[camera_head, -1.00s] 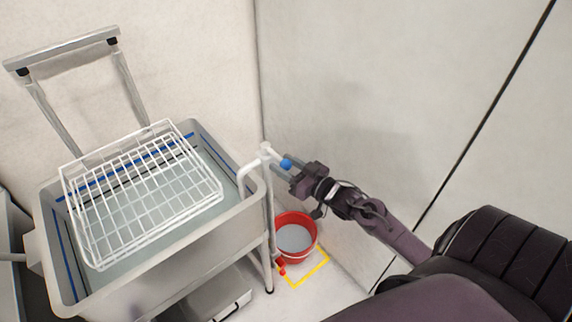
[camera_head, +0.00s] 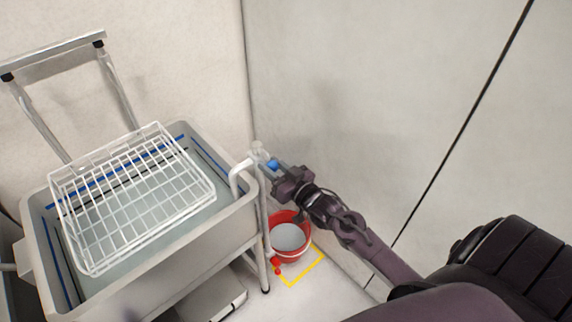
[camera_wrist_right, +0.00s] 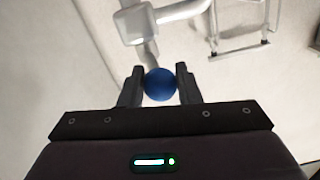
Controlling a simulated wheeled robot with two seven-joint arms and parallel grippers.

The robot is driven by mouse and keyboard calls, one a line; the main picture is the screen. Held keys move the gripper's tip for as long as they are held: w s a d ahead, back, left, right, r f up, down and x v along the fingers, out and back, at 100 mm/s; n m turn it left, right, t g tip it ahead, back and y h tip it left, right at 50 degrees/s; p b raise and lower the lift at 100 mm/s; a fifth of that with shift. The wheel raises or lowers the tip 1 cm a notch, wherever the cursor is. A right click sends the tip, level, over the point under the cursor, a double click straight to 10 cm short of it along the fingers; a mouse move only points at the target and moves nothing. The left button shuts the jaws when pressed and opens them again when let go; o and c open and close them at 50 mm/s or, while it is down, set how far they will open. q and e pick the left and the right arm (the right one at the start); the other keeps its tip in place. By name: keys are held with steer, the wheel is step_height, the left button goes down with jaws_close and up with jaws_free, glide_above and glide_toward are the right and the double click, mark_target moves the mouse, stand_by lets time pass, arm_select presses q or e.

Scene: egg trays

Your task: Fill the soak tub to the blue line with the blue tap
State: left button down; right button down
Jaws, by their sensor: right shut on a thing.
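The soak tub (camera_head: 215,227) is a grey basin on a stand at the left of the head view. Water stands in it, and a blue line (camera_head: 48,243) shows on its inner wall above the water. The blue tap's round knob (camera_head: 272,165) sits beside a white spout (camera_head: 240,172) that bends over the tub's right rim. My right gripper (camera_head: 277,170) is shut on the blue knob. In the right wrist view the knob (camera_wrist_right: 160,84) lies between the two fingers. Whether water is running cannot be told. My left gripper is not in view.
A white wire basket (camera_head: 140,195) rests across the top of the tub. A red bucket (camera_head: 303,247) stands on the floor inside a yellow outline (camera_head: 305,270), with a small red valve (camera_head: 277,266) beside it. Walls close in behind and to the right.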

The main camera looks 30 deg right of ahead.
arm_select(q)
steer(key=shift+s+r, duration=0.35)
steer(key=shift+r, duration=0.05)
arm_select(e)
steer(key=shift+a+m+h, duration=0.6)
steer(key=shift+m+h, duration=0.2)
steer(key=shift+h, duration=0.5)
steer(key=c, duration=1.1)
jaws_free()
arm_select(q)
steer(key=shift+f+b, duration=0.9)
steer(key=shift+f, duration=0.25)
arm_select(e)
steer(key=s, duration=0.7)
steer(key=shift+s+d, duration=0.3)
steer(key=shift+s, duration=0.05)
